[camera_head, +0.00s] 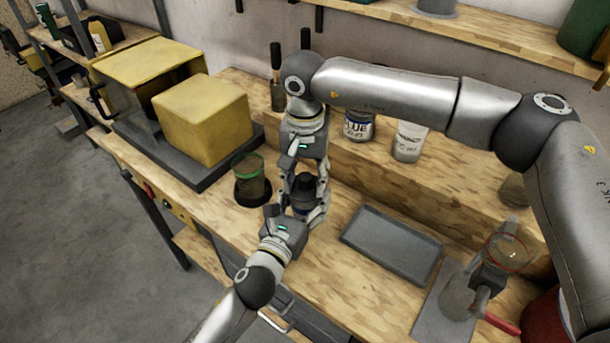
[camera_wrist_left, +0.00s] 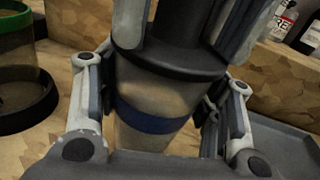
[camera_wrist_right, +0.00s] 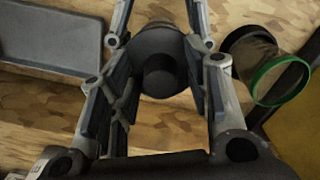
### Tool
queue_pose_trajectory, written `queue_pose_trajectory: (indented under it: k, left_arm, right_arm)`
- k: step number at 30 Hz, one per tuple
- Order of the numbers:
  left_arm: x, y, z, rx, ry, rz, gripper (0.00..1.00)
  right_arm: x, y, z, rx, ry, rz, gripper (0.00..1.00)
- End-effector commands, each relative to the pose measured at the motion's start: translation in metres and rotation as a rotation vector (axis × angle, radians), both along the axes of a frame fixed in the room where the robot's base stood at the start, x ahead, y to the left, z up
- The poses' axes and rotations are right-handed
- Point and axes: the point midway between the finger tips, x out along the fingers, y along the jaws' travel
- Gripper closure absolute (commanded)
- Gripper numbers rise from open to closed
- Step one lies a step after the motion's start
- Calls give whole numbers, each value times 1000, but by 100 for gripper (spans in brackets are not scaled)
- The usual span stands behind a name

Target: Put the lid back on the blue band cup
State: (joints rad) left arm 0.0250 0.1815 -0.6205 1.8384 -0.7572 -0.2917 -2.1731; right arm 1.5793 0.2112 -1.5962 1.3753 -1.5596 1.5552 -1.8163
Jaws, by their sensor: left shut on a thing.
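The blue band cup (camera_wrist_left: 150,118) is a pale, see-through cup with a dark blue band, upright between my left gripper's fingers. My left gripper (camera_head: 299,212) is shut on it from the front; it shows in the left wrist view (camera_wrist_left: 160,105). The black lid (camera_wrist_left: 165,62) with its knob (camera_wrist_right: 160,75) is on top of the cup, its flange over the rim. My right gripper (camera_wrist_right: 160,60) points down from above, fingers open on either side of the knob. The cup is mostly hidden by the grippers in the head view.
A green-rimmed cup (camera_head: 250,180) stands in a dark round base left of the grippers. A grey tray (camera_head: 393,243) lies to the right. A yellow block (camera_head: 204,120) is behind left. Labelled tins (camera_head: 358,125) stand on the raised ledge behind.

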Motion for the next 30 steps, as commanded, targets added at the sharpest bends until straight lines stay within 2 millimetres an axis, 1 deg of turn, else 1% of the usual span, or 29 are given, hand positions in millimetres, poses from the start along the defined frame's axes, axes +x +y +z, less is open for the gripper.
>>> queue_pose_trajectory:
  k: [9, 13, 17, 24, 27, 30]
  left_arm:
    - [0, 0, -1, -1, 2, -1, 83]
    - [0, 0, -1, -1, 2, -1, 83]
    - [0, 0, -1, -1, 3, -1, 83]
    - [0, 0, -1, -1, 3, -1, 83]
    - [0, 0, -1, -1, 3, -1, 83]
    - [0, 0, -1, -1, 3, -1, 83]
  right_arm:
    - [0, 0, 1, 0, 0, 0, 50]
    - [1, 1, 11, 2, -2, 0, 50]
    - [1, 1, 34, 2, -3, 0, 50]
    - [1, 1, 86, 1, -3, 0, 50]
    - [1, 1, 101, 1, -1, 0, 50]
    - [1, 1, 113, 0, -2, 0, 50]
